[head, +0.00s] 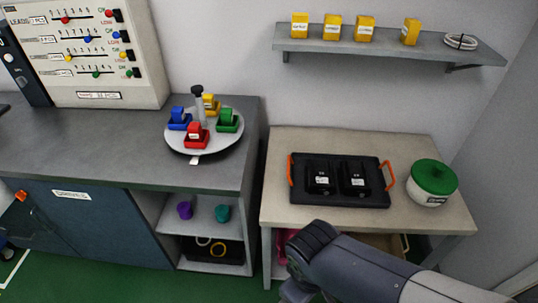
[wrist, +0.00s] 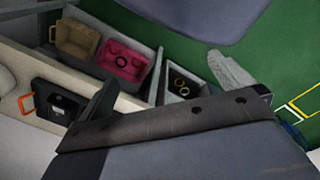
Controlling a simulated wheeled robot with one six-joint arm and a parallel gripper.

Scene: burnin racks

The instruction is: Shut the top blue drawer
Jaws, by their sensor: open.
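A wide dark blue front (head: 85,225) with a white label lies under the left counter in the head view. I cannot tell whether it is a drawer or a door, and no pulled-out top blue drawer shows clearly. My gripper (wrist: 165,85) is open and empty, with a dark finger at left and a grey one at right. It is apart from the blue panel. In the head view my arm hides the gripper or it lies below the frame.
The cubby (head: 212,268) right of the blue front holds cups and rings. A table (head: 290,216) bears a black tray (head: 330,202) and a green-lidded pot (head: 432,184). Green floor (head: 90,285) is clear in front.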

